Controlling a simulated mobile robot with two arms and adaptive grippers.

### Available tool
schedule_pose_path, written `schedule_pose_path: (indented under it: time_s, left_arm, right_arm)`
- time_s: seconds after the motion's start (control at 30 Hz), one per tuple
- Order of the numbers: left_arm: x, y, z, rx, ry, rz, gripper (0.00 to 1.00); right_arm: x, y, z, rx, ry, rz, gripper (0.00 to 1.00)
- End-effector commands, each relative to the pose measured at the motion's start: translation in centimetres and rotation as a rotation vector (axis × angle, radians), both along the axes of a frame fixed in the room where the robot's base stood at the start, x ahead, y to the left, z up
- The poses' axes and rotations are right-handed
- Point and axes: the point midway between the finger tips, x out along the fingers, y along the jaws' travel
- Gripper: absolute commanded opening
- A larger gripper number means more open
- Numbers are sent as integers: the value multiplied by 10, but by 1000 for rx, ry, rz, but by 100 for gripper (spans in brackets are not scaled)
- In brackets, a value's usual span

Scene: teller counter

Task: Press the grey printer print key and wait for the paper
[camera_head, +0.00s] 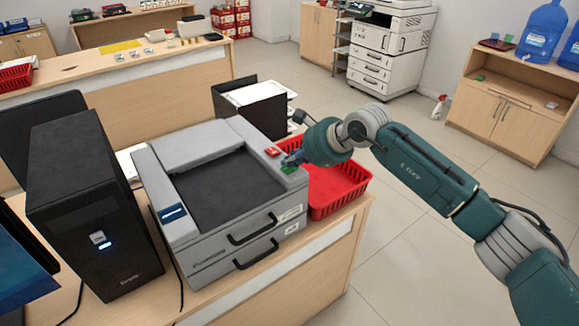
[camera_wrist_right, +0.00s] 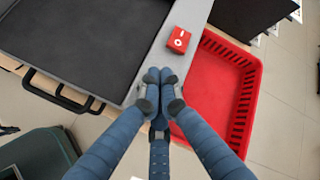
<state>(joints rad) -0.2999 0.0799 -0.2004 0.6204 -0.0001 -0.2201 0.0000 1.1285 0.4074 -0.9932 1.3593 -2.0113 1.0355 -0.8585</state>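The grey printer (camera_head: 222,138) stands on the counter, with a dark recessed top and a blue-lit panel (camera_head: 172,213) at its front left corner. On its right edge are a red key (camera_head: 273,151) and a green key (camera_head: 288,170). My right gripper (camera_head: 293,159) is at that edge, its fingertips just over or at the green key; I cannot tell if they touch. In the right wrist view the gripper's fingers (camera_wrist_right: 157,82) are together and empty, hiding the green key, with the red key (camera_wrist_right: 178,39) just beyond. No printed paper is visible. My left gripper is out of view.
A red basket (camera_head: 336,190) sits right beside the printer, under my right wrist. A black computer tower (camera_head: 92,205) stands to its left. A black tray with papers (camera_head: 252,98) is behind. Open floor lies to the right.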

Motion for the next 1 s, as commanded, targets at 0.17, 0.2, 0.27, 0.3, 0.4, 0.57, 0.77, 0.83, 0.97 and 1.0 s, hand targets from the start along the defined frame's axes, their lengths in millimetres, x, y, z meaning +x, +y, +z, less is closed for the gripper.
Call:
schedule_pose_path:
  time_s: [0.17,0.2,0.27,0.3,0.4,0.57,0.77,0.83,0.97,1.0]
  left_arm:
    - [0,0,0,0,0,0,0]
    - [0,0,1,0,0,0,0]
    - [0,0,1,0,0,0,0]
    - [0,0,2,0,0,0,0]
    - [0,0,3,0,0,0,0]
    - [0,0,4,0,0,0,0]
    - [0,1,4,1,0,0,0]
    - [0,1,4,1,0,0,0]
    - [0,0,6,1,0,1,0]
    - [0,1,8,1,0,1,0]
  right_arm:
    - [-1,0,0,-2,2,0,0]
    - [0,0,1,-2,2,0,0]
    - [0,0,3,-2,2,0,0]
    - [0,0,5,-2,2,0,0]
    - [0,0,11,-1,2,1,0]
    - [-1,0,16,-1,2,0,0]
    - [0,0,16,-1,2,0,0]
    - [0,0,17,-1,2,0,0]
    - [0,0,23,0,0,0,0]
    - [0,0,26,0,0,0,0]
